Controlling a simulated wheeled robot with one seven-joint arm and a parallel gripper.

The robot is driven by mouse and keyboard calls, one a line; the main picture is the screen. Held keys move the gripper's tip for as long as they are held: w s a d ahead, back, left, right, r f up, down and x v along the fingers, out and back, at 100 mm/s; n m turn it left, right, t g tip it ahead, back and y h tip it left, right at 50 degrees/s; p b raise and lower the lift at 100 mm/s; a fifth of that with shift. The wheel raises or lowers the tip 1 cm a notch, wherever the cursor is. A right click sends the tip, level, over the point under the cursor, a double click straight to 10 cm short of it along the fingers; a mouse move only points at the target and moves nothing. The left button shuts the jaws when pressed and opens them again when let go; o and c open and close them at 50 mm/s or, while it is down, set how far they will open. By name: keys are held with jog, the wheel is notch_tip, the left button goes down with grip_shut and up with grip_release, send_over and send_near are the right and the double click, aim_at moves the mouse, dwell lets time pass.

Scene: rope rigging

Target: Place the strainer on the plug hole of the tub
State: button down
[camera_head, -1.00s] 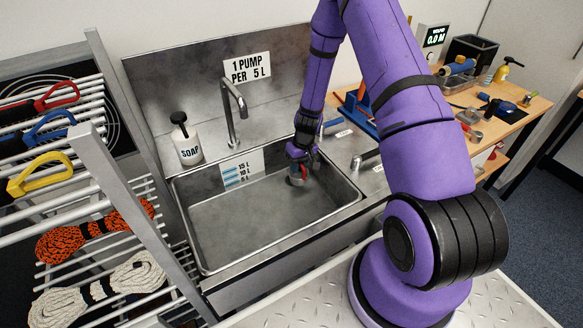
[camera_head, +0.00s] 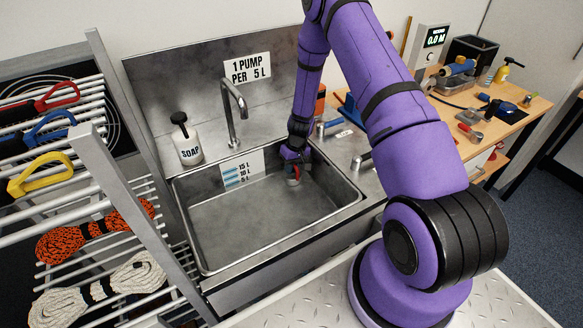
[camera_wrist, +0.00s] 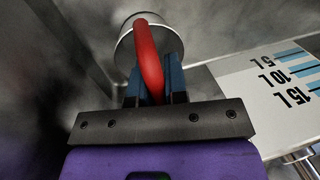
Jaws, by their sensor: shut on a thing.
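The strainer (camera_head: 293,182) is a small round metal piece with a red looped handle. It is inside the steel tub (camera_head: 240,215), near the back right corner. My gripper (camera_head: 294,168) is above it, pointing down. In the wrist view, the blue fingers of my gripper (camera_wrist: 156,88) are shut on the red handle of the strainer (camera_wrist: 127,48). The metal disc is just past the fingertips, close to the tub's surface; I cannot tell whether it touches. The plug hole is not visible in either view.
A faucet (camera_head: 233,105) and soap bottle (camera_head: 186,140) stand behind the tub. A level label (camera_head: 242,169) is on the tub's back wall. A rack with ropes (camera_head: 95,232) stands at left, a wooden workbench (camera_head: 530,105) at right. The tub's middle and left are empty.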

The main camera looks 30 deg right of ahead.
jog(key=c, duration=1.1)
grip_release()
jog(key=shift+f, duration=0.1)
jog(key=shift+c, duration=0.2)
notch_tip(320, 180, up, 12)
jog(key=d, duration=0.2)
jog(key=s+a+r+t, duration=0.1)
jog(key=s+a+r, duration=0.15)
jog(key=r, duration=0.75)
jog(key=s+a+r+t, duration=0.15)
jog(key=s+r, duration=0.25)
jog(key=r, duration=0.6)
jog(key=s+a+r, duration=0.3)
jog(key=r, duration=0.6)
jog(key=s+a+r+t+h, duration=0.1)
jog(key=s+r, duration=0.5)
jog(key=s, duration=0.6)
jog(key=s+a+r+t+h, duration=0.1)
jog(key=s+r, duration=0.5)
jog(key=s, duration=0.6)
jog(key=shift+a+r+t, duration=0.35)
jog(key=shift+a, duration=0.25)
